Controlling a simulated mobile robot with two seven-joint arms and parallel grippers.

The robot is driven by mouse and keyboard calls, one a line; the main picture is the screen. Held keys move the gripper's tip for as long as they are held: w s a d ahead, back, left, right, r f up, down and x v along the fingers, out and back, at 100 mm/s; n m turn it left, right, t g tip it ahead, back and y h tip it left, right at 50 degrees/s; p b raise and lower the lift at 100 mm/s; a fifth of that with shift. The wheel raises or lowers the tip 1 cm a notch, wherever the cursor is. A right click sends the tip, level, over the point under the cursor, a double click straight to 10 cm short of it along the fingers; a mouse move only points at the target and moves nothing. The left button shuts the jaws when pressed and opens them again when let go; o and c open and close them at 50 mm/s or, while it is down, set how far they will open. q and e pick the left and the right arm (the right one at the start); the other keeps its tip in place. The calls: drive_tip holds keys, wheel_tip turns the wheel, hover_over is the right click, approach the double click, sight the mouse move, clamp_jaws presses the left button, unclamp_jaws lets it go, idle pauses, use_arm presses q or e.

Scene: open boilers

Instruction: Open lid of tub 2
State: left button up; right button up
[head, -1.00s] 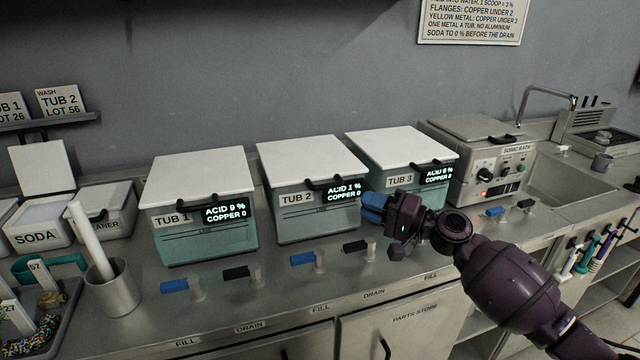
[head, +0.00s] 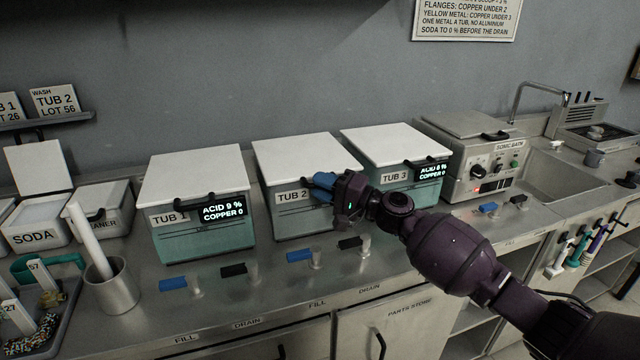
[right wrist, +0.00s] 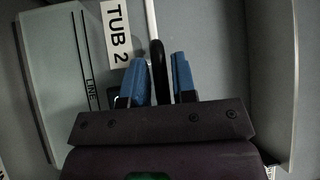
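Tub 2 (head: 290,219) is a teal box with a flat white lid (head: 308,153), which is shut. Its name label (right wrist: 116,32) shows in the right wrist view. My right gripper (head: 322,187) is at the front edge of the lid and hides most of the handle and the tub's display. In the right wrist view, its two blue fingers (right wrist: 158,68) are apart, one on each side of the black handle (right wrist: 157,52), with a visible gap. My left gripper is not in view.
Tub 1 (head: 185,245) stands to the left and tub 3 (head: 388,177) to the right, both with lids shut. Blue and black valve levers (head: 300,256) stand on the counter in front. The sonic bath (head: 478,160) is farther right.

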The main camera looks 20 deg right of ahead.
drive_tip(key=shift+w+a, duration=0.25)
clamp_jaws()
drive_tip(key=shift+r, duration=0.1)
